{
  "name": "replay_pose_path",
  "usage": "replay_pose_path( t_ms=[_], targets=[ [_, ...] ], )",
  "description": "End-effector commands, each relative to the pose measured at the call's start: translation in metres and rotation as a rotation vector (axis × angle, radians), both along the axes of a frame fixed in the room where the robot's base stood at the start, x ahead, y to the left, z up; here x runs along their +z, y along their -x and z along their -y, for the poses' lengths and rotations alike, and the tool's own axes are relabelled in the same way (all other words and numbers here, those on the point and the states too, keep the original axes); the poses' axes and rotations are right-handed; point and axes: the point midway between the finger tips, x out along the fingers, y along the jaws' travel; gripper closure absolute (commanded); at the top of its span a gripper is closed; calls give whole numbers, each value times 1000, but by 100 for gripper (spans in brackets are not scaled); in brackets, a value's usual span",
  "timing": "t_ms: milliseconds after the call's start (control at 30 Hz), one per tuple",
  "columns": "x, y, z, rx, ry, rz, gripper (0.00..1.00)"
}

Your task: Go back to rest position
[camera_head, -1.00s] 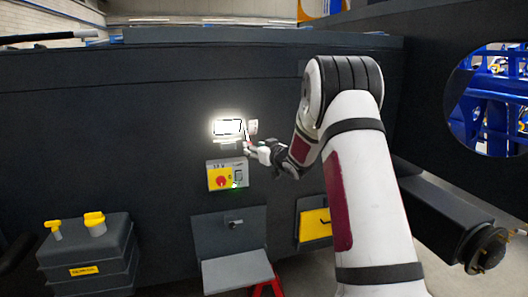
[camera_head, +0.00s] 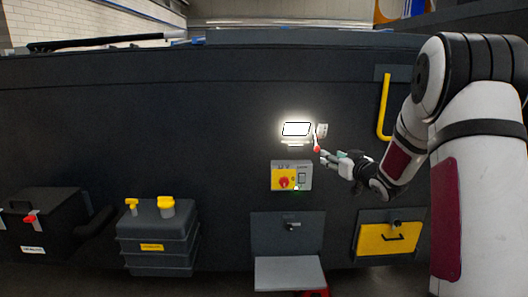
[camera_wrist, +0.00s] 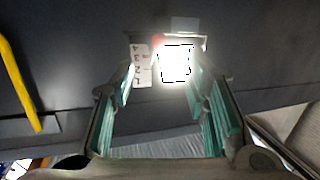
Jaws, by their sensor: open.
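My gripper (camera_head: 324,158) is open and empty in front of the dark chassis wall, just below and right of a lit lamp (camera_head: 296,129). In the wrist view the gripper's green-lined fingers (camera_wrist: 160,88) stand apart, with nothing visible between them. A small red-tipped lever (camera_head: 317,143) shows beside the lamp, just above the fingertips. The gripper appears apart from it, but the exact gap cannot be told. My white arm reaches in from the right of the head view.
A yellow control box (camera_head: 291,176) with a red knob is below the lamp. A yellow handle (camera_head: 384,106) stands out right of it. Below are an open grey flap (camera_head: 290,272) and a yellow panel (camera_head: 388,239). Dark tanks (camera_head: 158,240) stand at left.

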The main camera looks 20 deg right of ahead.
Motion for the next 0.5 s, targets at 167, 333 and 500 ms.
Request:
replay_pose_path(
  t_ms=[167,333,500],
  targets=[
    [10,1,-7,-15,14,-18,58],
    [45,16,-30,-85,54,-99,58],
    [76,53,-64,-162,76,-225,58]
  ],
)
